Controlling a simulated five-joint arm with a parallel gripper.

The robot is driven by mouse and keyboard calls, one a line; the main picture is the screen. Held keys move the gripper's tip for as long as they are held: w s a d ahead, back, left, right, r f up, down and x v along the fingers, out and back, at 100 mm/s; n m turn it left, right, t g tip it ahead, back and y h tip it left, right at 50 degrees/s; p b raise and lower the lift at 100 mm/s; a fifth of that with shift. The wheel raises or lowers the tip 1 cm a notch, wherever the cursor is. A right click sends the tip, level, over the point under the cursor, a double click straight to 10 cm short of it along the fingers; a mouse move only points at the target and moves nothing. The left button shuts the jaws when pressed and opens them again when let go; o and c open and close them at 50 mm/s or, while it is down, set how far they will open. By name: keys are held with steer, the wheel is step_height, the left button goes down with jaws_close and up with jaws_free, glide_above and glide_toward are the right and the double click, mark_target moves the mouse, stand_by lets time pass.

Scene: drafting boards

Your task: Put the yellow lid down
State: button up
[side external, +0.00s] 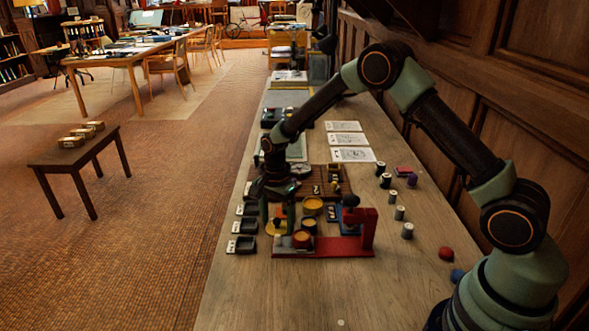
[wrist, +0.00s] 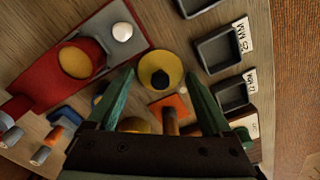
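A round yellow piece (wrist: 160,62) with a dark centre, which looks like the yellow lid, lies low between the red stand and the black trays. I cannot tell whether the dark centre is a knob or a hole. It shows partly behind the fingers in the side external view (side external: 274,228). My gripper (wrist: 160,72) points down with its two green fingers apart, one on each side of the yellow piece. Small gaps show between the fingertips and its rim. In the side external view my gripper (side external: 278,225) is low over the bench.
The red stand (side external: 330,253) with an orange-yellow round top (wrist: 75,61) is close beside my gripper. Another yellow round piece (side external: 312,204) and an orange square with a peg (wrist: 168,106) are nearby. Small black trays (side external: 242,244) line the left edge.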

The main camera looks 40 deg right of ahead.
mark_target(278, 219)
steer(key=shift+r, duration=0.1)
step_height(278, 219, up, 12)
steer(key=s+d+r+n+t, duration=0.1)
steer(key=s+r+n+t, duration=0.2)
steer(key=s+r+n, duration=0.65)
steer(key=s+r+n+t, duration=0.2)
steer(key=s+n, duration=0.4)
steer(key=s, duration=0.4)
steer(key=shift+s+d+r+t, duration=0.2)
steer(key=shift+d+r+t, duration=0.15)
steer(key=shift+r, duration=0.1)
